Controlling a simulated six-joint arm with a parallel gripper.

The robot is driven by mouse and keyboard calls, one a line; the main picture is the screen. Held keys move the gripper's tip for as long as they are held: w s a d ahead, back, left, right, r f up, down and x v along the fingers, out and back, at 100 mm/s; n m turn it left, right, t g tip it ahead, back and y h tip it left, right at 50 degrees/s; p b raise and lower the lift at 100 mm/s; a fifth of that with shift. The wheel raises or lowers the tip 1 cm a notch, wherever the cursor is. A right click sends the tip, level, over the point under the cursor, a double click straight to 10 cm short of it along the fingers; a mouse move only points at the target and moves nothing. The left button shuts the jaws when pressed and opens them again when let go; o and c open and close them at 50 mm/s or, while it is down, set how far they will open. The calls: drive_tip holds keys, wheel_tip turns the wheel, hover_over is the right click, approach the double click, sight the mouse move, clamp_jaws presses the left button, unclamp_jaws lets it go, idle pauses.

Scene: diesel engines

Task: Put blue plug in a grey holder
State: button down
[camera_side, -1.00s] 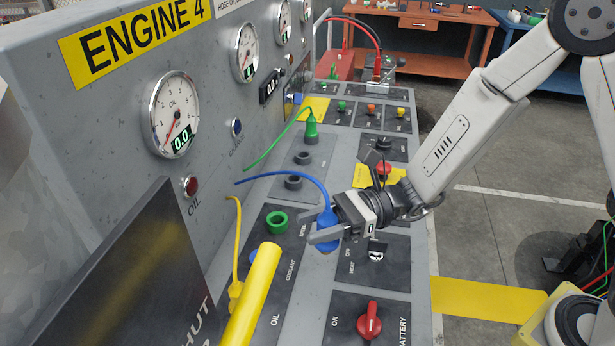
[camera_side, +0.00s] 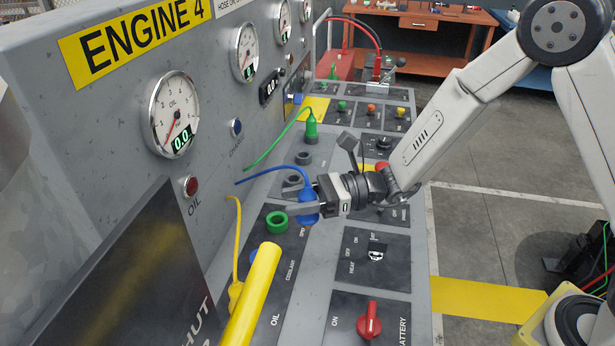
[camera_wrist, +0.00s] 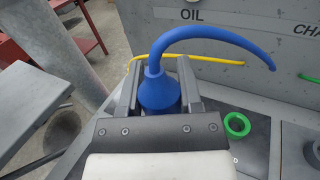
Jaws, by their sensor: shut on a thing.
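My gripper (camera_side: 308,207) is shut on the blue plug (camera_side: 307,190), with one finger on each side of it. The blue plug also shows in the wrist view (camera_wrist: 158,88), upright between the fingers, its blue cable curving up and to the right. In the side view the plug is above the panel, just right of the green holder (camera_side: 277,222). Grey holders (camera_side: 303,158) stand farther back on the panel; one (camera_side: 292,182) is partly behind the blue cable. The green holder looks empty and also shows in the wrist view (camera_wrist: 237,124).
A green plug (camera_side: 311,124) stands upright farther back, with its cable to the wall. A yellow plug (camera_side: 236,289) with a yellow cable stands at the front left, beside a thick yellow bar (camera_side: 252,296). A red battery switch (camera_side: 369,320) is at the front right.

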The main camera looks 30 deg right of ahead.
drive_tip(key=w+d+f+m+t+h, duration=0.1)
drive_tip(key=w+d+m+t+h, duration=0.15)
drive_tip(key=w, duration=0.65)
drive_tip(key=w+d+f+m+t+h, duration=0.15)
drive_tip(key=w+d+t, duration=0.25)
drive_tip(key=w, duration=0.5)
drive_tip(key=m+t+h, duration=0.5)
drive_tip(key=m+h, duration=0.1)
drive_tip(key=h, duration=0.1)
hover_over(299, 152)
drive_tip(key=shift+f, duration=0.15)
drive_tip(key=shift+f, duration=0.15)
drive_tip(key=shift+f, duration=4.2)
drive_tip(key=shift+c, duration=1)
unclamp_jaws()
